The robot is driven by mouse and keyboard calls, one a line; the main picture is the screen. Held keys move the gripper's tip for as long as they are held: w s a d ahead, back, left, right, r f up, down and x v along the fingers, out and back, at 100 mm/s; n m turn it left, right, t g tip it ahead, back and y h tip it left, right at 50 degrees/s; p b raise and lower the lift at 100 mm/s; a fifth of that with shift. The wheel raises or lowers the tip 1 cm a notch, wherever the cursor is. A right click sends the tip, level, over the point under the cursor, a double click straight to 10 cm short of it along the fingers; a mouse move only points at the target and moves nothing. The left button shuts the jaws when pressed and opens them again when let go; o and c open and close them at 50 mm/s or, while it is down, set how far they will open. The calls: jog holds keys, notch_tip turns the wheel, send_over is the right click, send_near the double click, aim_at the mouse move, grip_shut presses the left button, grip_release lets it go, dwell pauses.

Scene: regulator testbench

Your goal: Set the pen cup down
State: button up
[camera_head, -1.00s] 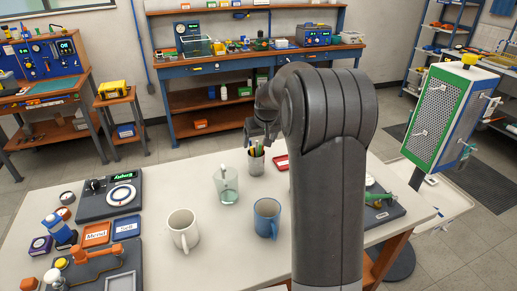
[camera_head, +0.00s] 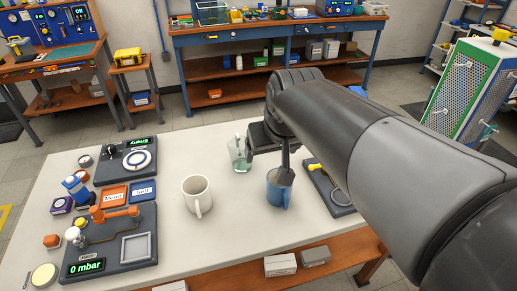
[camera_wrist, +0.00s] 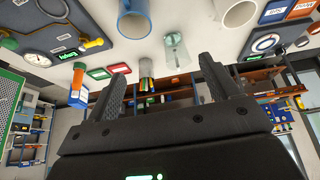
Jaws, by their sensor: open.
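The pen cup (camera_wrist: 146,70), a small dark holder with coloured pens in it, shows in the wrist view. It stands on the white table, beyond the clear glass jug (camera_wrist: 174,50). In the head view the cup is hidden behind my arm. My gripper (camera_wrist: 163,76) is open and has nothing between its fingers. The cup appears in the gap between the fingers in the picture but is apart from them. In the head view my gripper (camera_head: 283,160) points down near the blue mug (camera_head: 278,190); whether it touches the mug cannot be told.
A white mug (camera_head: 197,195) stands left of the blue mug. Devices and trays such as the blue tray (camera_head: 143,191) fill the table's left side. A gauge device (camera_wrist: 50,38) is on the other side. The front middle of the white table (camera_head: 235,240) is clear.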

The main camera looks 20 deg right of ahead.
jog(key=s+a+f, duration=0.1)
jog(key=s+f, duration=0.1)
jog(key=s, duration=0.7)
jog(key=shift+a+f, duration=0.15)
jog(key=shift+f, duration=0.2)
jog(key=shift+w, duration=0.1)
dwell(0.5)
